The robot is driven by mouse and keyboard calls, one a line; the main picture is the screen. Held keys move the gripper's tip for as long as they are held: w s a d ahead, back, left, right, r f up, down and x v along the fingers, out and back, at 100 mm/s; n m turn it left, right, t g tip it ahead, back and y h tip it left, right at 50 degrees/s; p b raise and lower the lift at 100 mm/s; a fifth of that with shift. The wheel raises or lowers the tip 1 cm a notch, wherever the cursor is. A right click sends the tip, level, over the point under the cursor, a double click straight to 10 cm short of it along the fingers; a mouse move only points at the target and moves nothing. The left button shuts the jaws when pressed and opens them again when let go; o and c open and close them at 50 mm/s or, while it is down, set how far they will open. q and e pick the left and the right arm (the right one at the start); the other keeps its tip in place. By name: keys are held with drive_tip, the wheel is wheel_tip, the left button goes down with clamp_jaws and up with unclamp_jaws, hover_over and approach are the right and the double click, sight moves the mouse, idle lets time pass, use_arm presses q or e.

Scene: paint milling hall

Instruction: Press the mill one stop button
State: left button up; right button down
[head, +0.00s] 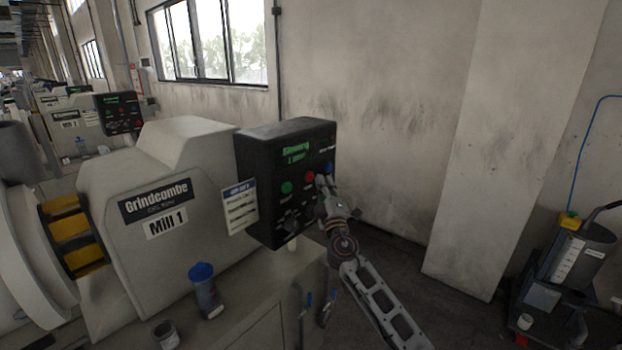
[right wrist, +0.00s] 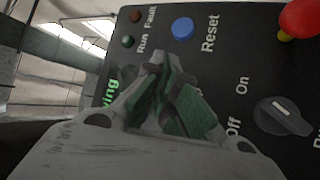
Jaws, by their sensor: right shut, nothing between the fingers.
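The Mill 1 control box (head: 285,215) is a dark panel with a green lit display (head: 296,149). In the head view its red button (head: 309,177) sits right of a green button (head: 287,188). My right gripper (head: 323,182) is shut and empty, its fingertips just right of the red button and close to the panel face. I cannot tell if they touch it. In the right wrist view the fingertips (right wrist: 166,62) point at the panel below the blue Reset button (right wrist: 183,28). The red button is not visible there, apparently hidden by the gripper. My left gripper is not in view.
A red knob on a yellow base (right wrist: 305,17) and an Off/On selector (right wrist: 282,115) are on the same panel. The Mill 1 body (head: 155,240) stands left. A blue-topped bottle (head: 205,290) and small cup (head: 166,334) stand below. A cart (head: 560,290) is at right.

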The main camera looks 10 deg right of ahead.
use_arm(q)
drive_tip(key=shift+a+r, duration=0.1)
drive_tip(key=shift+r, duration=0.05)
use_arm(e)
drive_tip(key=s+d, duration=0.1)
drive_tip(key=s, duration=0.1)
drive_tip(key=s+d, duration=0.1)
drive_tip(key=shift+s+d, duration=0.35)
drive_tip(key=shift+d, duration=0.05)
idle(0.6)
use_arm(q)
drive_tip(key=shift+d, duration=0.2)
